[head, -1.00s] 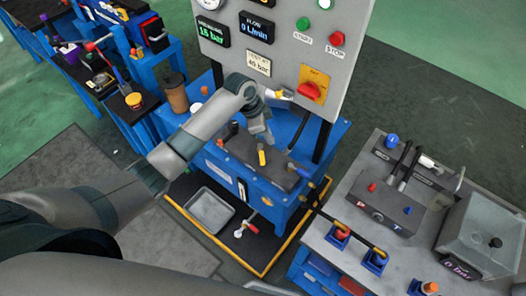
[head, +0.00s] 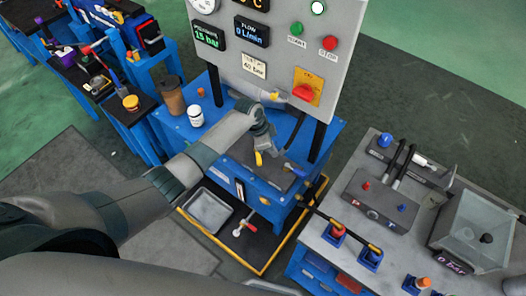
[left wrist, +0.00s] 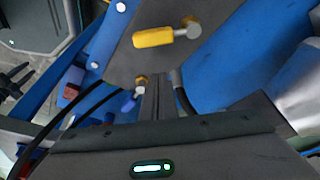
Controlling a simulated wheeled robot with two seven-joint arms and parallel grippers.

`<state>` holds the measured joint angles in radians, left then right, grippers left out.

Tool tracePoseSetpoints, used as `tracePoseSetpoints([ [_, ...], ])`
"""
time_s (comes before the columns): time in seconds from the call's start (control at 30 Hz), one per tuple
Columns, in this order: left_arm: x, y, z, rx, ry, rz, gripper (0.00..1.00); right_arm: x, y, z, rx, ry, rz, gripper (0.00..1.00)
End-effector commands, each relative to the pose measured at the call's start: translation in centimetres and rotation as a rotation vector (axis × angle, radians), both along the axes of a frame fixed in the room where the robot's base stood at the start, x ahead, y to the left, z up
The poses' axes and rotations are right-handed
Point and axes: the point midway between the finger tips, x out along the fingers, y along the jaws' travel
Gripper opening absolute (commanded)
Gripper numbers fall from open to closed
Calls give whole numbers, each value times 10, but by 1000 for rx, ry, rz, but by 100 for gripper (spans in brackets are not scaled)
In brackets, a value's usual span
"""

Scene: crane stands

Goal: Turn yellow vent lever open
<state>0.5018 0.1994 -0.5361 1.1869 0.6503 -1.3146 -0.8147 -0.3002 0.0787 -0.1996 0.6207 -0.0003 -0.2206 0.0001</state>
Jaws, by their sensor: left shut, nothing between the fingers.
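The yellow vent lever (head: 258,158) is on the dark top plate (head: 243,151) of the blue bench, in front of the gauge panel. In the left wrist view the yellow lever (left wrist: 154,38) lies roughly across the picture, joined to a silver pivot at its right end. My left gripper (head: 267,148) is just beside the lever in the head view, its fingers shut and empty. In the left wrist view the shut fingers (left wrist: 158,90) point toward the plate, with a visible gap to the lever. Contact with the plate cannot be told. My right gripper is not in view.
A blue lever (head: 293,168) is right of the yellow one. The upright panel (head: 280,48) with a red knob (head: 304,92) stands behind. A white jar (head: 196,115) and brown cup (head: 170,96) stand on the bench's left. A grey tray (head: 190,207) is in front below.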

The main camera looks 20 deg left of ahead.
Motion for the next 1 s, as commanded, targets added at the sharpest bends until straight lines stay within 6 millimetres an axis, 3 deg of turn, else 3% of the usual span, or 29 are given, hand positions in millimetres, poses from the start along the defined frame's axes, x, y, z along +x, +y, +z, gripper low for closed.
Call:
tracePoseSetpoints([
  [0.1, 2, -5, -14, 0, 2, 1, 0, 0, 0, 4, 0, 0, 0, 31],
  [0.2, -5, 12, -9, 3, 1, 1, 0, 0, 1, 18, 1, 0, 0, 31],
  [0.4, -12, 28, -11, 2, 0, 0, 0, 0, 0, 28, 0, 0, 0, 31],
  [1.0, -13, 33, -14, 1, -1, -3, 0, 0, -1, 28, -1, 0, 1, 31],
])
